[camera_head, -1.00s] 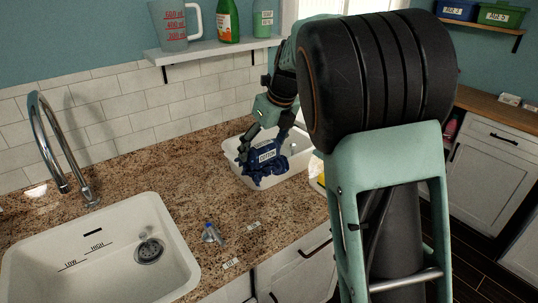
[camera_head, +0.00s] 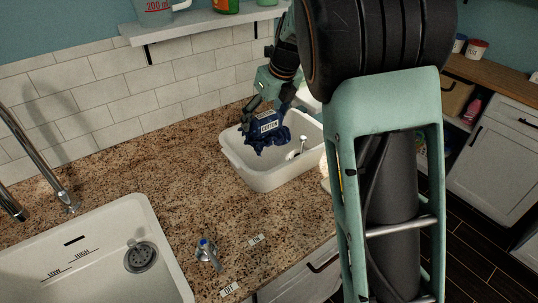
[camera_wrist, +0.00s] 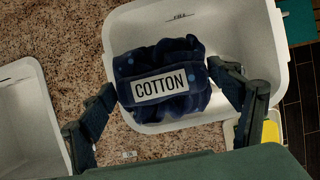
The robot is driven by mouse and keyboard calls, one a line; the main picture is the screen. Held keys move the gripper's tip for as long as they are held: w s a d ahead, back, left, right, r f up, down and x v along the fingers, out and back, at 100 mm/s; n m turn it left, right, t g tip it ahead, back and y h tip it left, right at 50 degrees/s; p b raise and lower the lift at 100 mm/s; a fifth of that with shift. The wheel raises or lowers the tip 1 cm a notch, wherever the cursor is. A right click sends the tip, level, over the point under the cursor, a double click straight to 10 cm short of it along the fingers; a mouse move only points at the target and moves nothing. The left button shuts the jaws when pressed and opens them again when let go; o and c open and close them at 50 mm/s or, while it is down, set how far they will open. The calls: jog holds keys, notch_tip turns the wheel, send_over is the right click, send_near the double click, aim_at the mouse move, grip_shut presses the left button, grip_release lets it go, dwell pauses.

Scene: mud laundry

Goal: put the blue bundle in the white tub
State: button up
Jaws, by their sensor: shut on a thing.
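The blue bundle (camera_head: 265,138) is dark navy cloth with a white label reading COTTON; it also shows large in the wrist view (camera_wrist: 185,105). My gripper (camera_head: 265,112) is shut on it, with one finger on each side in the wrist view (camera_wrist: 172,97). The bundle appears held up over the back left part of the white tub (camera_head: 262,178). In the wrist view it overlaps the tub's near and left rim, and the tub floor (camera_wrist: 215,50) shows beyond. The head view does not clearly show the gap between bundle and tub.
A small light-coloured fitting (camera_head: 298,150) shows inside the tub. A white sink (camera_head: 95,265) with a chrome tap (camera_head: 45,165) is at the left. A wall shelf (camera_head: 200,22) hangs above.

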aim_at(275, 135)
notch_tip(275, 135, down, 14)
jog(key=shift+f, duration=0.1)
dwell(0.4)
jog(key=o, duration=0.9)
jog(key=shift+f, duration=0.1)
jog(key=v, duration=1.2)
